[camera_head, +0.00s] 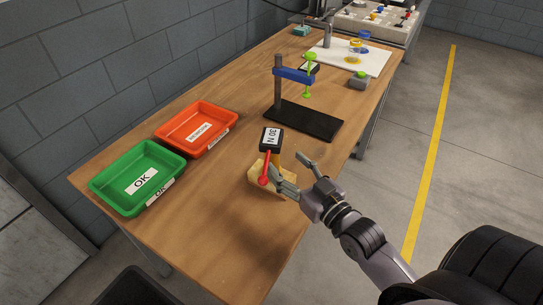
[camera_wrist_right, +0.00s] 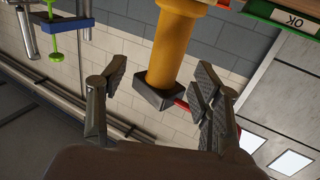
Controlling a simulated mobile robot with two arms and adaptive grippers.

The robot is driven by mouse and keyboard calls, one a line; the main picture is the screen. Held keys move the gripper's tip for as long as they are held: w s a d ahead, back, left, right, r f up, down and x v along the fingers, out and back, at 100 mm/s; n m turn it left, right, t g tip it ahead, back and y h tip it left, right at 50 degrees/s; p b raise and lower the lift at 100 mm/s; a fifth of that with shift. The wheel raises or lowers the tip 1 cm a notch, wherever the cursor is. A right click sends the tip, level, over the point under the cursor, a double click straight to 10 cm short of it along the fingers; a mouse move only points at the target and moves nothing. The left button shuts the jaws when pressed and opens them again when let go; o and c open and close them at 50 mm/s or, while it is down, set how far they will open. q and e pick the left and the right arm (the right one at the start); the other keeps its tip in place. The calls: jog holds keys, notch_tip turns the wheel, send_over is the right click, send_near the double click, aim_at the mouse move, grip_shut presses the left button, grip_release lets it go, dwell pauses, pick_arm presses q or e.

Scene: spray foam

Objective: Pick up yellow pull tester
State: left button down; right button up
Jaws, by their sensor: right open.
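The yellow pull tester (camera_head: 277,158) stands at the table's front, with a black head marked "30 N" (camera_head: 271,138) and a red part (camera_head: 264,172). In the right wrist view, the picture is upside down; the tester's yellow shaft (camera_wrist_right: 170,45) and dark head (camera_wrist_right: 160,96) show in the space between the spread fingers (camera_wrist_right: 160,78). I cannot tell if a finger touches it. My left gripper is not in view.
A green "OK" tray (camera_head: 104,184) and a red tray (camera_head: 172,128) lie to the left. A clamp stand with a black base (camera_head: 318,124) is behind the tester. A white board (camera_head: 375,63) with bottles is farther back. The wooden table (camera_head: 215,215) is clear in front.

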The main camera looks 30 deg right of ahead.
aim_at(277, 157)
jog(key=w, duration=0.1)
jog(key=w+a, duration=0.1)
jog(key=w, duration=0.1)
jog(key=w+p, duration=0.1)
jog(key=w, duration=0.1)
jog(key=shift+w+a+r, duration=0.15)
jog(key=shift+a+r, duration=0.1)
jog(key=shift+r, duration=0.1)
jog(key=shift+w+f, duration=0.1)
jog(key=shift+w, duration=0.25)
jog(key=shift+s, duration=0.1)
grip_shut()
dwell(0.5)
